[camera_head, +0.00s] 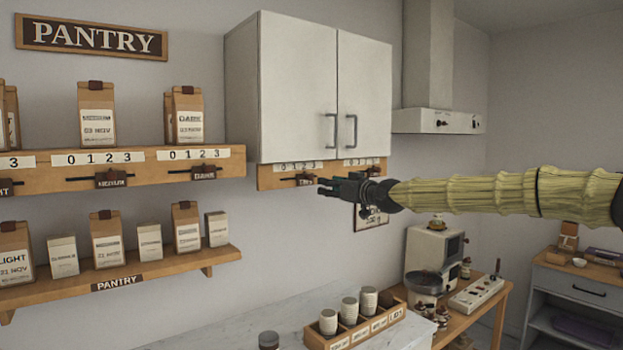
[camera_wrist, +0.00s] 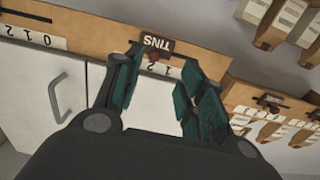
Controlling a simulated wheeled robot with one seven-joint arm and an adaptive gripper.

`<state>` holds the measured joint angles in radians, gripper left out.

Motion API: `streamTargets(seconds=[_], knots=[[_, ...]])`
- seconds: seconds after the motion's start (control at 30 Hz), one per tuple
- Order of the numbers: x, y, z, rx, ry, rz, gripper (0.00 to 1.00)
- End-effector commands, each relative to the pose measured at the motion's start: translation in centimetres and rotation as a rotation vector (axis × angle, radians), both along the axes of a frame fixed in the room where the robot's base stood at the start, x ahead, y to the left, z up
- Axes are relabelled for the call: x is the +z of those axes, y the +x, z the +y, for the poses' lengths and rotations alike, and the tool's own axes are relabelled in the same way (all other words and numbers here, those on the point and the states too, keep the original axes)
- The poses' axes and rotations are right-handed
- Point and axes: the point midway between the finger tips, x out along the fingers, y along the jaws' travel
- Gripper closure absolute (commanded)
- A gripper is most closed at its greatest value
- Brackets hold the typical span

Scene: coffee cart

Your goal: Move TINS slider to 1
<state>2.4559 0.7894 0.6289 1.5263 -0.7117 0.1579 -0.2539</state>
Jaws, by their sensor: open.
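The TINS slider (camera_wrist: 157,43) is a small dark tag with white letters on a wooden rail, upside down in the wrist view. A white number strip (camera_wrist: 165,68) runs beside it, partly hidden by my fingers. In the head view the slider (camera_head: 305,179) hangs on the left part of the rail under the cabinet and seems to be near 2; the digits are too small to be sure. My gripper (camera_wrist: 163,62) is open, its fingers on either side of the tag in the wrist view; contact cannot be told. In the head view my gripper (camera_head: 335,188) is just right of the slider.
A second slider (camera_head: 373,171) sits farther right on the same rail (camera_head: 265,178). The white cabinet (camera_head: 300,90) is directly above. Pantry shelves (camera_head: 235,158) with bags stand at left. A crate with several tins (camera_head: 328,322) is on the counter below.

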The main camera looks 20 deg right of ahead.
Motion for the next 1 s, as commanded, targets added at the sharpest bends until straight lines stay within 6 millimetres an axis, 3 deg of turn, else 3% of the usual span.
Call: streamTargets(seconds=[0.13,1.0], knots=[[1.3,0.2,-0.8,-0.008,-0.003,-0.015,0.60],[1.2,7.5,1.8,-0.009,-0.002,-0.012,0.60]])
